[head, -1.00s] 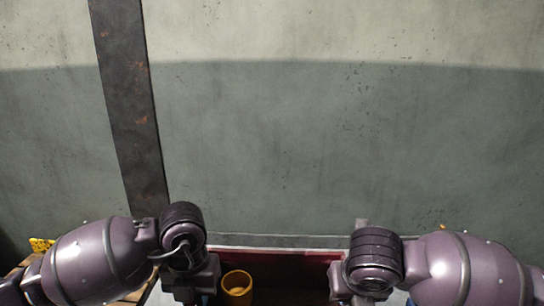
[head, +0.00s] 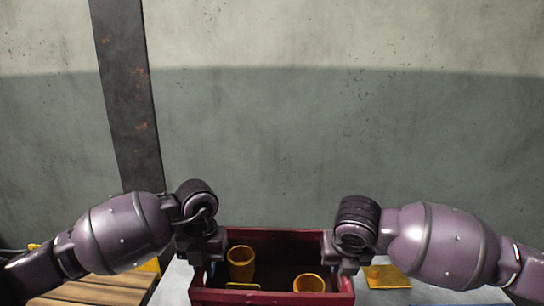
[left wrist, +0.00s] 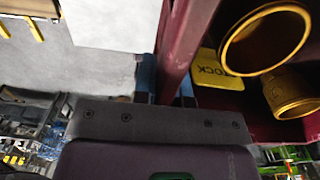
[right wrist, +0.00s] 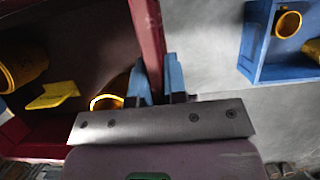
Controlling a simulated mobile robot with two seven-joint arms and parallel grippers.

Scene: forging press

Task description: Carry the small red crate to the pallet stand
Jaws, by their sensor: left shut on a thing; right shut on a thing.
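The red crate (head: 272,297) is at the bottom middle of the head view. It holds yellow cups (head: 240,262) and a yellow tag reading STOCK (left wrist: 213,70). My left gripper (head: 210,258) is shut on the crate's left wall, and its blue fingers straddle that wall (left wrist: 185,40) in the left wrist view. My right gripper (head: 338,264) is shut on the right wall, which shows between its fingers in the right wrist view (right wrist: 150,40). A slatted wooden top (head: 95,291), probably the pallet stand, is at lower left, partly behind my left arm.
A grey surface (head: 440,296) lies right of the crate, with a yellow tag (head: 387,277) near my right arm. A blue bin (right wrist: 262,55) with a yellow ring shows in the right wrist view. A wall (head: 280,140) with a dark post (head: 130,100) stands behind.

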